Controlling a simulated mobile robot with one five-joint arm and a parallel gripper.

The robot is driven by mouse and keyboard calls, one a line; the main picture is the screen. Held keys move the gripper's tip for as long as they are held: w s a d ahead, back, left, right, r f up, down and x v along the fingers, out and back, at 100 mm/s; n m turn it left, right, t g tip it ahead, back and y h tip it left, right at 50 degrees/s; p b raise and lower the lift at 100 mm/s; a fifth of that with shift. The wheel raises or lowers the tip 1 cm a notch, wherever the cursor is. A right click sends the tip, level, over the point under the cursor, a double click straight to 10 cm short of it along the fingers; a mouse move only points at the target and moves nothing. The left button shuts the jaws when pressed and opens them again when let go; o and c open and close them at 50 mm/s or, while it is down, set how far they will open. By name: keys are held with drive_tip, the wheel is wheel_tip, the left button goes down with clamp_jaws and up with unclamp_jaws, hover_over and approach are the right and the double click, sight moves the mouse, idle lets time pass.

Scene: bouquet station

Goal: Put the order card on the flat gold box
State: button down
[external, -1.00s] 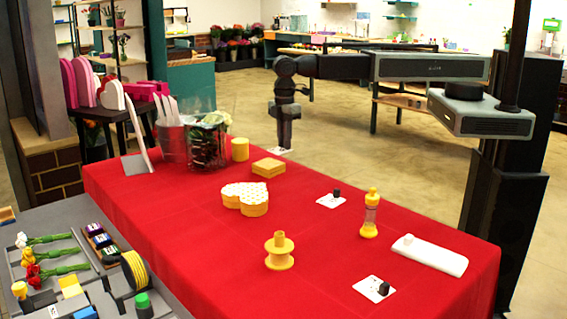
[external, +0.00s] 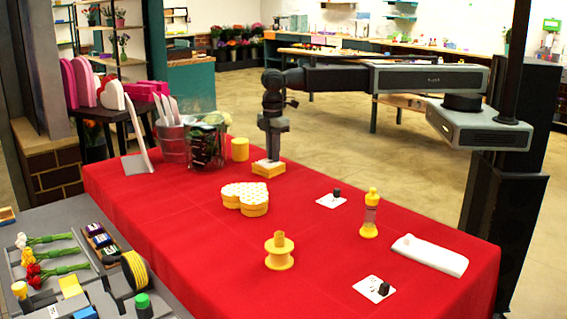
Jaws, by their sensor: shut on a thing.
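The order card (external: 264,162) is a small white card held at the tip of my gripper (external: 273,154). My gripper points straight down and is shut on the card. The flat gold box (external: 268,171) is a low square yellow box towards the far edge of the red table. The card is directly over the box top, lying about level at it. I cannot tell whether it touches the lid. My gripper hides part of the card.
A heart-shaped polka-dot box (external: 245,204) stands in front of the gold box. A round yellow tin (external: 240,149) and a wire basket (external: 207,150) stand behind left. Two white cards with black knobs (external: 331,201) (external: 374,290) lie to the right. The red table (external: 190,235) has bare areas between.

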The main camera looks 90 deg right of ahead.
drive_tip(key=c, duration=1.4)
unclamp_jaws()
wheel_tip(320, 180, up, 12)
drive_tip(key=r+p, duration=0.1)
drive_tip(key=p, duration=1.2)
drive_tip(key=s+d+m, duration=0.3)
drive_tip(key=s+d, duration=0.2)
drive_tip(key=s+d+m, duration=0.3)
drive_tip(key=s+d, duration=0.2)
drive_tip(key=d, duration=0.1)
drive_tip(key=s+d+m, duration=0.3)
drive_tip(key=s+d, duration=0.2)
drive_tip(key=d, duration=0.1)
drive_tip(key=shift+s+d+f, duration=0.1)
drive_tip(key=shift+s+f, duration=0.25)
drive_tip(key=shift+s, duration=0.05)
